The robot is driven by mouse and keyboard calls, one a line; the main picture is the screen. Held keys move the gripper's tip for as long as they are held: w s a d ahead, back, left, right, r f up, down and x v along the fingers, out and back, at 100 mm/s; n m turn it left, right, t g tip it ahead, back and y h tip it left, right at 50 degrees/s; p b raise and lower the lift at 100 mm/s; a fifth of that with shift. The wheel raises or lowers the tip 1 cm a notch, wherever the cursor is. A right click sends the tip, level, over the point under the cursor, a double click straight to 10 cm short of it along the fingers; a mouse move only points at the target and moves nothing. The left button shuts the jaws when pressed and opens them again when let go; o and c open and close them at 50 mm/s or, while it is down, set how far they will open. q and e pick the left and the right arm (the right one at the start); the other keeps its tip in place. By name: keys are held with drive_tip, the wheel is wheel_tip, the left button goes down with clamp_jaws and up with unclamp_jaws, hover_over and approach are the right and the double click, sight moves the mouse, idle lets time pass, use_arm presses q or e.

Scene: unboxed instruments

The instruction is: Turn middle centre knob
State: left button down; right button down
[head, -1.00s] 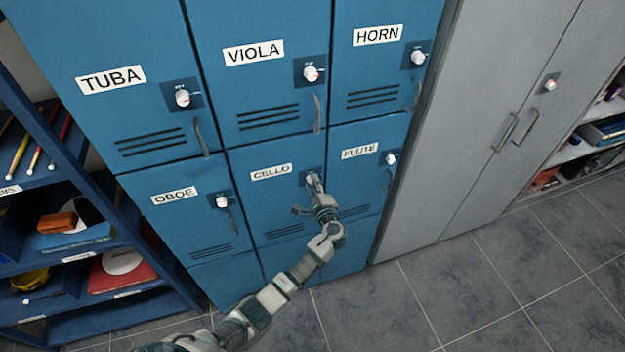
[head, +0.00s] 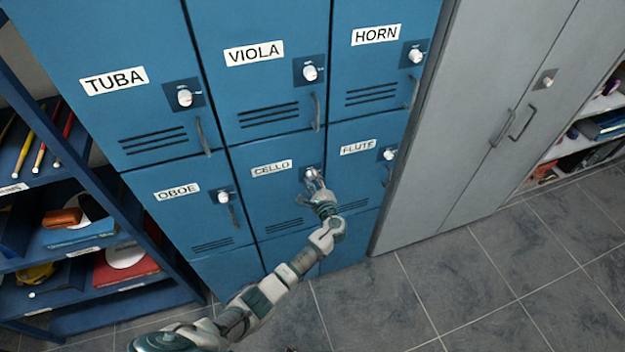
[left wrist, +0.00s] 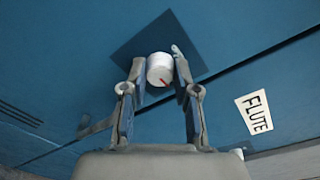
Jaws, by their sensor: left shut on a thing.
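The middle centre knob is the white dial on the CELLO locker door (head: 262,205), mostly hidden by my gripper in the head view. In the left wrist view the knob (left wrist: 160,69) is a white cylinder with a red mark on its face, in front of a dark square plate. My left gripper (head: 314,178) is at this knob, with its fingers shut on it. In the left wrist view the fingers (left wrist: 160,84) stand on either side of the knob. My right gripper is not in view.
Lockers with their own knobs surround it: VIOLA knob (head: 310,73) above, OBOE knob (head: 223,197) left, FLUTE knob (head: 389,154) right. A blue shelf unit (head: 75,172) stands left, a grey cabinet (head: 470,110) right. The tiled floor (head: 480,290) is clear.

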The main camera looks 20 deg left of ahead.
use_arm(q)
drive_tip(key=c, duration=0.9)
unclamp_jaws()
drive_tip(key=shift+s+d+f, duration=0.1)
drive_tip(key=shift+f, duration=0.35)
drive_tip(key=shift+o, duration=0.2)
drive_tip(key=shift+r, duration=0.1)
drive_tip(key=v, duration=1.1)
drive_tip(key=shift+s+d, duration=0.2)
drive_tip(key=shift+d, duration=0.2)
